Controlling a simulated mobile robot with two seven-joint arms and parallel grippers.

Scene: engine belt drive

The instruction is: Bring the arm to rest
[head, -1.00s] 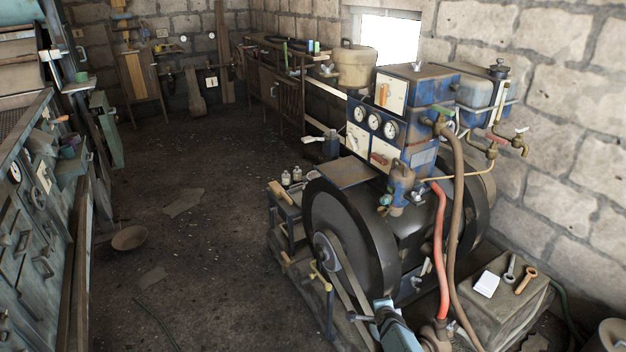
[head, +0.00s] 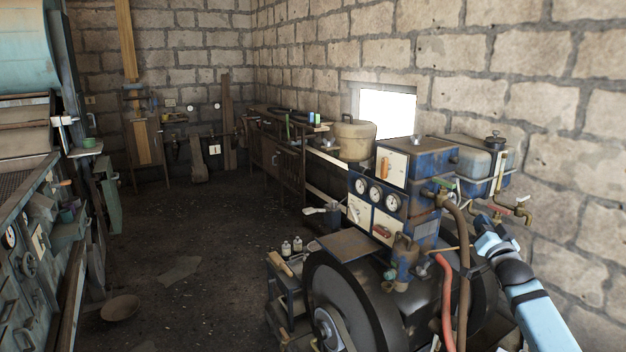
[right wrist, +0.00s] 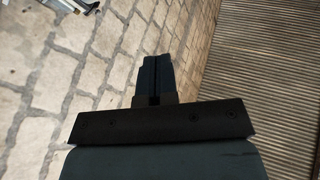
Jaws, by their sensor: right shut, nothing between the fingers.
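My right arm comes in from the lower right in the head view. Its gripper (head: 484,224) is raised beside the hose and taps on the right of the engine. In the right wrist view the dark fingers (right wrist: 154,72) are together and empty, with the stone wall behind them. The engine has a large dark flywheel (head: 350,285) and a blue gauge box (head: 388,198). A pulley (head: 328,328) shows at the bottom edge; the belt around it is mostly cut off. My left gripper is not in view.
A brown hose (head: 464,270) and a red hose (head: 447,295) run down close to my right arm. Brass taps (head: 520,212) stick out near the stone wall (head: 570,190). A cabinet (head: 30,265) stands at the left. The floor (head: 185,270) between is mostly open.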

